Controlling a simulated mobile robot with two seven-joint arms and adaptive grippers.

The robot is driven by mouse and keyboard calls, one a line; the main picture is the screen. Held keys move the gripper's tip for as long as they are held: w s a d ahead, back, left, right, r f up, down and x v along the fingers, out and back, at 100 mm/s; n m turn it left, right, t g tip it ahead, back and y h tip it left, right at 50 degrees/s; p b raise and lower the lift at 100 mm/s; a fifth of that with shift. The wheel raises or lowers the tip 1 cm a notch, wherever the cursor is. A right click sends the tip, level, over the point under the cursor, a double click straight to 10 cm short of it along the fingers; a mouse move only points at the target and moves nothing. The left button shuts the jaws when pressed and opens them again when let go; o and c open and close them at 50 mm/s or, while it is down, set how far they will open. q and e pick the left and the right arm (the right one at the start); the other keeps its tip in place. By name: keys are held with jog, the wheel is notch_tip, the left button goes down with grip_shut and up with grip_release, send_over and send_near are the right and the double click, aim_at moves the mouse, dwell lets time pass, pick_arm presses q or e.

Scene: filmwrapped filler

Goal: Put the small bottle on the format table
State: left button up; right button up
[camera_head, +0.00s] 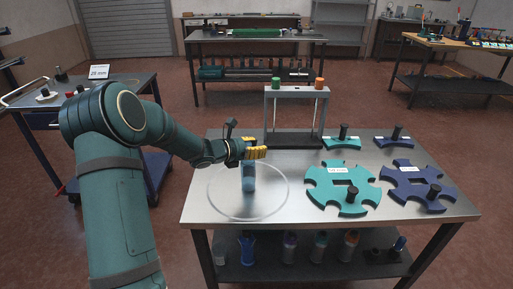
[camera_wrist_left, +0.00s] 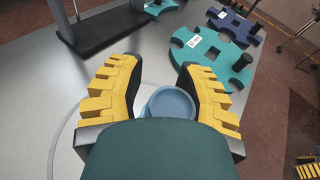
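The small bottle (camera_head: 248,179) is blue and translucent. It stands upright inside a clear ring on the metal table (camera_head: 300,212) that holds the format parts. My left gripper (camera_head: 255,153) is at the bottle's top, its yellow fingers pointing right. In the left wrist view the fingers (camera_wrist_left: 158,75) are wide apart, and the bottle's round blue top (camera_wrist_left: 171,103) shows between and below them, partly hidden by the gripper body. Contact with the fingers cannot be made out.
Teal (camera_head: 342,187) and navy (camera_head: 418,186) star-shaped format parts with black knobs lie right of the bottle. A grey frame (camera_head: 296,92) with green and orange knobs stands behind. Several bottles stand on the lower shelf (camera_head: 330,266). A blue cart (camera_head: 150,110) is at left.

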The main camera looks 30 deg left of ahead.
pick_arm(q)
jog(key=shift+r, duration=0.1)
jog(key=v, duration=1.2)
jog(key=shift+p, duration=0.35)
jog(key=shift+a, duration=0.15)
